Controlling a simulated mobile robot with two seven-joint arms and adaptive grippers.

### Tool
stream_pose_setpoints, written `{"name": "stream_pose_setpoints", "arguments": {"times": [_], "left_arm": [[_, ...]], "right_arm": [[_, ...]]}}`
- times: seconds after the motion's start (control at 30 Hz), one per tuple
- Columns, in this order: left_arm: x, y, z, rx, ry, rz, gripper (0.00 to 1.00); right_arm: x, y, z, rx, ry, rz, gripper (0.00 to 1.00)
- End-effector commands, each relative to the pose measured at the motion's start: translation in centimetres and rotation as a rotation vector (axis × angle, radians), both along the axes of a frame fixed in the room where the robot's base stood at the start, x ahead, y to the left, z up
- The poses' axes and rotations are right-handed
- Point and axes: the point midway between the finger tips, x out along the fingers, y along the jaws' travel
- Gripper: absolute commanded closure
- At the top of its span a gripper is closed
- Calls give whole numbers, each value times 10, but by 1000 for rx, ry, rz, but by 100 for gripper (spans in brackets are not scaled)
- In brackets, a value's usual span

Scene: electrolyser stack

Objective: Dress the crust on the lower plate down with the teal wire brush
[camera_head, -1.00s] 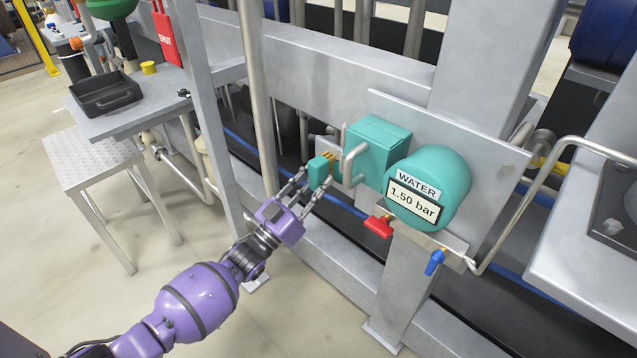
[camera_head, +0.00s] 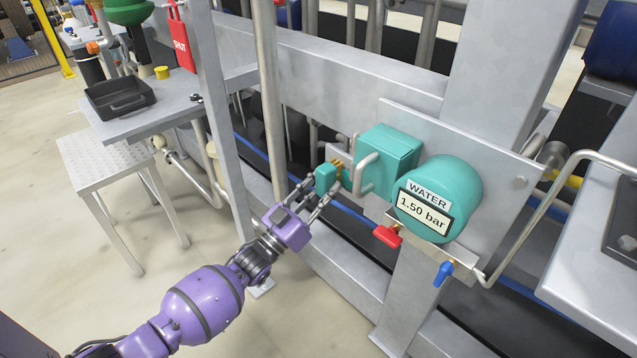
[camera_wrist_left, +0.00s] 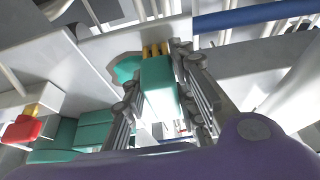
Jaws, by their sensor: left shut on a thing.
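My left gripper (camera_head: 316,196) is shut on the teal wire brush (camera_head: 326,178), a small block with yellow bristles. In the left wrist view the brush (camera_wrist_left: 159,88) sits between the fingers, its bristles pointing away from the palm toward a pale grey plate (camera_wrist_left: 108,48). A flat teal patch (camera_wrist_left: 126,68) shows on that plate beside the bristles; it may be the crust. The bristle tips are close to the plate, but I cannot tell whether they touch. In the head view the brush and fingers hide most of this spot. My right gripper is not in view.
A teal box (camera_head: 388,160) with a grey pipe handle and a teal water gauge (camera_head: 438,198) reading 1.50 bar stand just right of the brush. Red (camera_head: 387,236) and blue (camera_head: 442,270) valve handles hang below. A grey upright post (camera_head: 222,130) stands left of my gripper.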

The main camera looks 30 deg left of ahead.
Motion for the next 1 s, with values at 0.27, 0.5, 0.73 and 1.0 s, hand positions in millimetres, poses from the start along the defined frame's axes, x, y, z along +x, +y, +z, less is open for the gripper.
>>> {"name": "stream_pose_setpoints", "arguments": {"times": [0.27,0.5,0.73,1.0], "left_arm": [[-1,-11,1,1,-1,-3,95],[-2,-15,2,0,-1,-4,95],[-10,-31,3,-1,-2,-4,95],[-14,-38,1,1,-2,-4,95]], "right_arm": [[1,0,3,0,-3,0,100],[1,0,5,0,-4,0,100],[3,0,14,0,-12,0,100],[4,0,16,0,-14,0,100]]}}
